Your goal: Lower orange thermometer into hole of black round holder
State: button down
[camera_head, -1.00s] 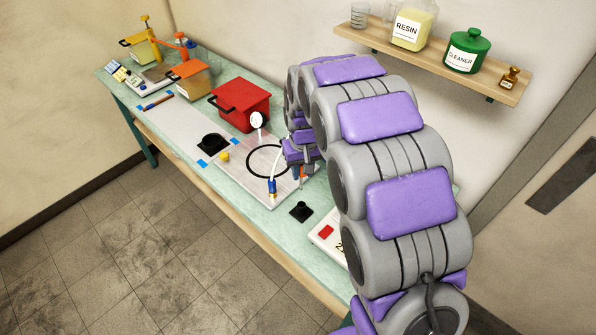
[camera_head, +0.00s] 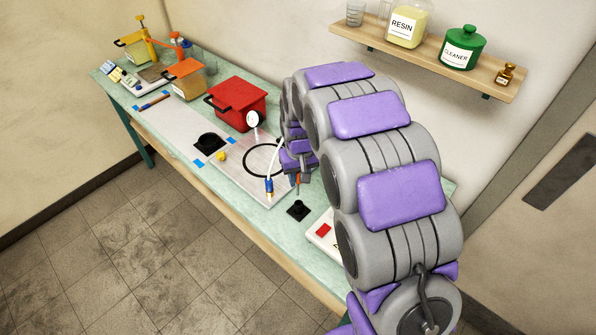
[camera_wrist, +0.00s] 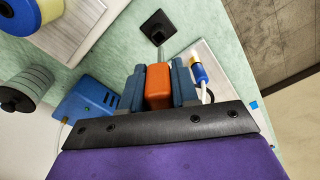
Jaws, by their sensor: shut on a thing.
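My gripper (camera_wrist: 158,86) is shut on the orange thermometer (camera_wrist: 158,82), which sits between the two blue-grey fingers in the wrist view. In the head view a small orange part of the thermometer (camera_head: 297,180) shows just below my gripper (camera_head: 297,172). The black round holder (camera_head: 298,208) stands on a square base on the bench, a little below the gripper in the picture. In the wrist view the holder (camera_wrist: 157,27) is at the top, ahead of the fingers and apart from the thermometer.
A white device with a red button (camera_head: 322,230) stands right of the holder. A metal plate (camera_head: 240,160) with a black ring and a white hose lies to the left. A red pot (camera_head: 238,104) stands behind. A blue box (camera_wrist: 88,100) and a spool (camera_wrist: 22,88) show in the wrist view.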

jog(key=shift+d+f, duration=0.15)
jog(key=shift+f, duration=1.25)
jog(key=shift+s+p, duration=0.1)
jog(key=shift+p, duration=0.25)
dwell(0.8)
jog(key=shift+f+b, duration=0.4)
jog(key=shift+f, duration=2.35)
jog(key=c, duration=0.8)
grip_release()
jog(key=r, duration=0.5)
jog(key=r+p, duration=0.1)
jog(key=r, duration=0.5)
jog(key=r+p, duration=0.1)
jog(key=r, duration=0.5)
jog(key=shift+s+r, duration=0.15)
jog(key=shift+s, duration=0.2)
